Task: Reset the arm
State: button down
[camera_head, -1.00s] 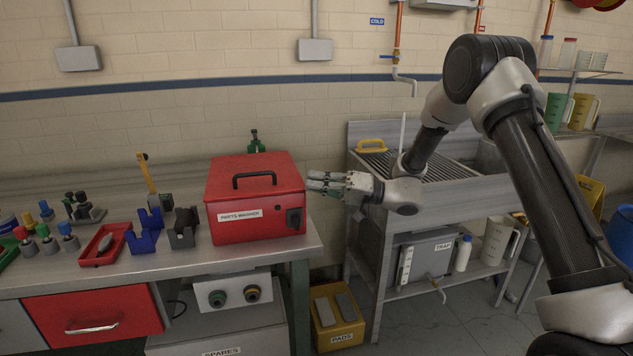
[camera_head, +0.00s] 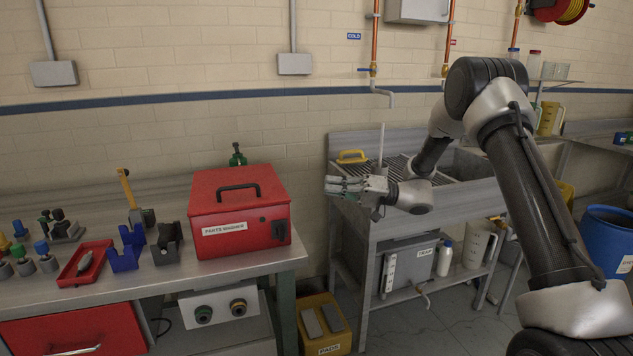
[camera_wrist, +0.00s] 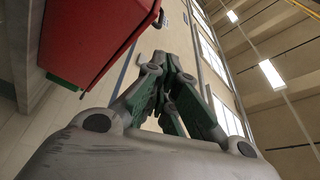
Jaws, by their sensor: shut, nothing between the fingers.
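My arm reaches in from the right in the head view, bent at the elbow. My gripper (camera_head: 338,187) is shut and empty, pointing left. It hangs in the gap between the red parts washer box (camera_head: 240,215) and the sink unit (camera_head: 458,203), apart from the box. In the wrist view the gripper fingers (camera_wrist: 170,85) come together in the middle, with nothing between them. The red box (camera_wrist: 95,35) fills the upper left there.
The bench on the left holds a red tray (camera_head: 85,263), a blue block (camera_head: 125,250) and a dark grey block (camera_head: 166,245). A yellow pads bin (camera_head: 325,325) stands on the floor. A blue barrel (camera_head: 607,240) is at the right.

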jog(key=s+d+f+m+g+h, duration=0.2)
jog(key=s+f+m+h, duration=0.3)
jog(key=f, duration=0.4)
jog(key=s+d+m+g+h, duration=0.15)
jog(key=s+d+h, duration=0.25)
jog(key=s+d, duration=0.5)
jog(key=s+d+r+t+h, duration=0.3)
jog(key=s+d+r+h, duration=0.2)
jog(key=s+d+r, duration=0.3)
jog(key=s+d+r+n+t+h, duration=0.1)
jog(key=s+d+r+t+h, duration=0.3)
jog(key=s, duration=0.9)
jog(key=d+r+h, duration=0.2)
jog(key=d+r, duration=0.2)
jog(key=d, duration=0.1)
jog(key=shift+s+d+r, duration=0.25)
jog(key=shift+r, duration=0.15)
